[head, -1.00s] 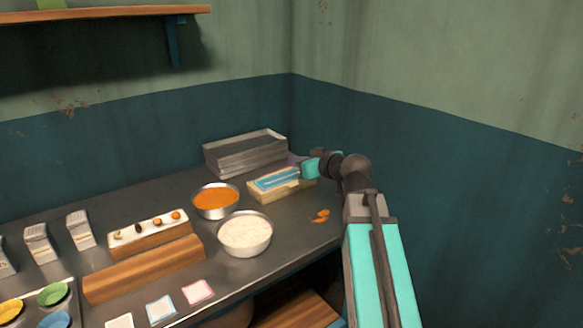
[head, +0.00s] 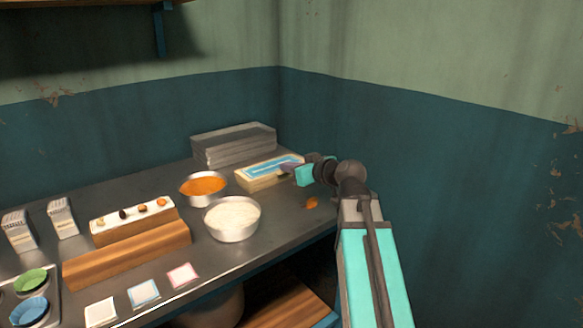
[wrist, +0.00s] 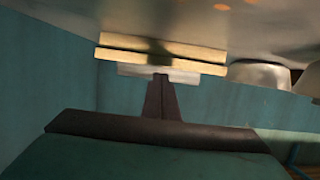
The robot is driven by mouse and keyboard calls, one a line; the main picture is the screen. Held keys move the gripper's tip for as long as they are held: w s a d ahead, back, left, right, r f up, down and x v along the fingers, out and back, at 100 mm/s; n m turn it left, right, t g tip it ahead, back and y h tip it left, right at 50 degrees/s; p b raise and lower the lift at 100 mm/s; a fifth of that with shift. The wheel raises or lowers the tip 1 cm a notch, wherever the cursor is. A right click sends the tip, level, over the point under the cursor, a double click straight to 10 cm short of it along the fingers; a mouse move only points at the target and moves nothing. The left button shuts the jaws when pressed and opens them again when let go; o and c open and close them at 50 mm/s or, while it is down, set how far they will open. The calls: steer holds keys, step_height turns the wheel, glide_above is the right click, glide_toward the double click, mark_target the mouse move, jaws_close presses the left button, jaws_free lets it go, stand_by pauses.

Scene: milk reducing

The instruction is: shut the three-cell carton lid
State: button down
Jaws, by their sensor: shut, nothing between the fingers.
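The carton (head: 255,181) is a cream box at the back right of the counter, in front of the grey trays. A blue panel with a pale border lies about level on its top; I cannot tell whether the lid is fully down. In the wrist view the carton (wrist: 160,54) shows upside down as two cream bands with a dark line between them. My gripper (head: 286,168) is at the carton's right end, its fingertips close to the top edge. In the wrist view my fingers (wrist: 160,80) are together and empty; contact with the carton is unclear.
A stack of grey trays (head: 235,148) stands behind the carton. A bowl of orange food (head: 204,186) and a bowl of white food (head: 232,218) stand at its front left. Orange bits (head: 312,203) lie on the counter. The wall is close on the right.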

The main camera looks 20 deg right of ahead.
steer(key=shift+s+f, duration=0.1)
steer(key=shift+f, duration=0.35)
stand_by(0.4)
steer(key=v, duration=0.2)
steer(key=p+v, duration=0.1)
steer(key=v, duration=0.2)
steer(key=shift+s+r, duration=0.15)
steer(key=shift+r, duration=0.3)
steer(key=shift+s+d+f+b, duration=0.15)
steer(key=shift+s+f+b, duration=0.15)
steer(key=shift+b, duration=0.25)
steer(key=s+b, duration=0.2)
steer(key=b, duration=0.1)
steer(key=s+d+f+b, duration=0.1)
steer(key=b, duration=0.1)
steer(key=shift+s+b, duration=0.25)
steer(key=shift+b, duration=0.4)
